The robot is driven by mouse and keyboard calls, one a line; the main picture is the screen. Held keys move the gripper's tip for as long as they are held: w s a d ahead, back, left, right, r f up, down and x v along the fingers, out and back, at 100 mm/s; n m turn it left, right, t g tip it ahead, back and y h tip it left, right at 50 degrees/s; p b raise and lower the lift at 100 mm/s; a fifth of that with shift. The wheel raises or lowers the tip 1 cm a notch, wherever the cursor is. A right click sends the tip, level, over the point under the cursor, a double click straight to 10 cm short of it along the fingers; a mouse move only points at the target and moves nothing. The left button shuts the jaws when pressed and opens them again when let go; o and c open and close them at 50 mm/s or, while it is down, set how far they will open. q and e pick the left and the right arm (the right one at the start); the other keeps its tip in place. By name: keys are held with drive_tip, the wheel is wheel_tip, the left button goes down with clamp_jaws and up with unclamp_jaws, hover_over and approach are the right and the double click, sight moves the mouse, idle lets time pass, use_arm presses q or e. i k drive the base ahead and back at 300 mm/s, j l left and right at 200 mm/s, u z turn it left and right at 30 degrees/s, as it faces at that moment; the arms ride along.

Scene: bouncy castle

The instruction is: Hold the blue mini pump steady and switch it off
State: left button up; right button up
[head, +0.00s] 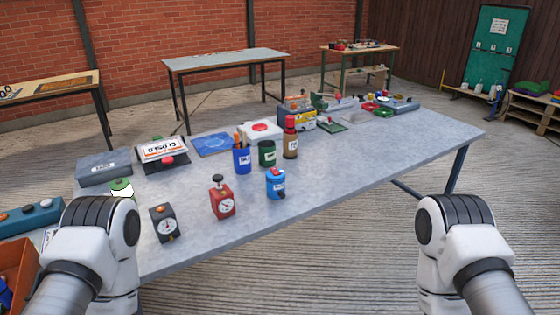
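The blue mini pump (275,181) stands upright near the front edge of the grey table (330,185), about mid-picture. The switch position is too small to read. My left arm comes in at the lower left and my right arm at the lower right, both well apart from the pump. Neither gripper shows in the head view, so their fingers cannot be seen. Nothing touches the pump.
Left of the pump stand a red gauge device (222,201) and a black gauge box (164,223). Behind it are a blue cup of tools (242,158), a green cup (266,153) and a brown bottle (290,141). The tabletop right of the pump is clear.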

sight(274, 170)
drive_tip(key=u, duration=0.45)
drive_tip(key=i+l+u, duration=0.15)
drive_tip(key=l+u, duration=0.2)
drive_tip(key=l, duration=0.3)
drive_tip(key=l+u, duration=0.4)
drive_tip(key=l, duration=0.25)
drive_tip(key=l+u, duration=0.35)
drive_tip(key=l, duration=0.35)
